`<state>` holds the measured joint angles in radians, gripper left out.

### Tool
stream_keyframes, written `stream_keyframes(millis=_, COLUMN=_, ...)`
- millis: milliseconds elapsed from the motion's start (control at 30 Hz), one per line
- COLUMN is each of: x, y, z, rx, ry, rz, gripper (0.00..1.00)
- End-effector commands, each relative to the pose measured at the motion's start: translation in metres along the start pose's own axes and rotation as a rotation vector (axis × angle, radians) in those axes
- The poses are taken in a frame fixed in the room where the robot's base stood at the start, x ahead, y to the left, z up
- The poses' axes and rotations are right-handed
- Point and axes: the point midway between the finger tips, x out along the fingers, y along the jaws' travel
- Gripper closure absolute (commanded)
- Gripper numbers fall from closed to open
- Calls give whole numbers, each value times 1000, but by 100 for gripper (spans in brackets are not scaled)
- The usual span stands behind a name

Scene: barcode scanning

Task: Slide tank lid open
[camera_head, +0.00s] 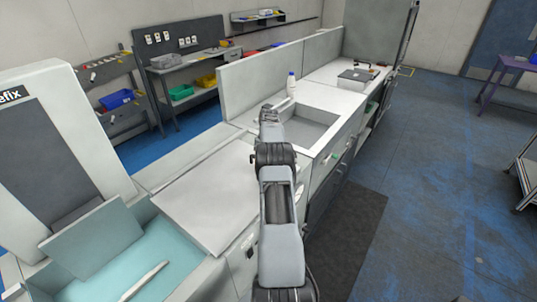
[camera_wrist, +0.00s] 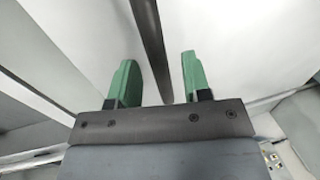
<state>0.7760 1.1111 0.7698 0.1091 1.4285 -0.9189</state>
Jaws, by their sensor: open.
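My gripper (camera_wrist: 158,75) has two green fingers standing apart in the wrist view, with nothing clamped between them. A long dark bar (camera_wrist: 150,40), which looks like a handle, runs down the view between the fingers, with a gap on each side. Pale flat surfaces (camera_wrist: 225,35) lie on both sides of the bar. In the head view my arm reaches out over the counter, and its links hide the fingers and the bar. A flat pale panel (camera_head: 195,205) covers the counter left of my arm. I cannot tell for certain which surface is the tank lid.
A teal-lined open basin (camera_head: 125,275) lies at the lower left. A sink (camera_head: 310,128) and a white bottle (camera_head: 291,85) are beyond my arm. A low partition (camera_head: 285,68) runs along the counter's back.

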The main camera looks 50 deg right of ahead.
Motion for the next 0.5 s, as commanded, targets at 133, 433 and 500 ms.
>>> stream_keyframes(millis=133, x=-10, y=0, z=0, rx=0, ry=2, rz=2, gripper=56)
stream_keyframes(millis=433, x=-70, y=-2, z=2, rx=1, ry=5, rz=5, gripper=56)
stream_keyframes(millis=500, x=-85, y=-4, z=4, rx=1, ry=4, rz=5, gripper=56)
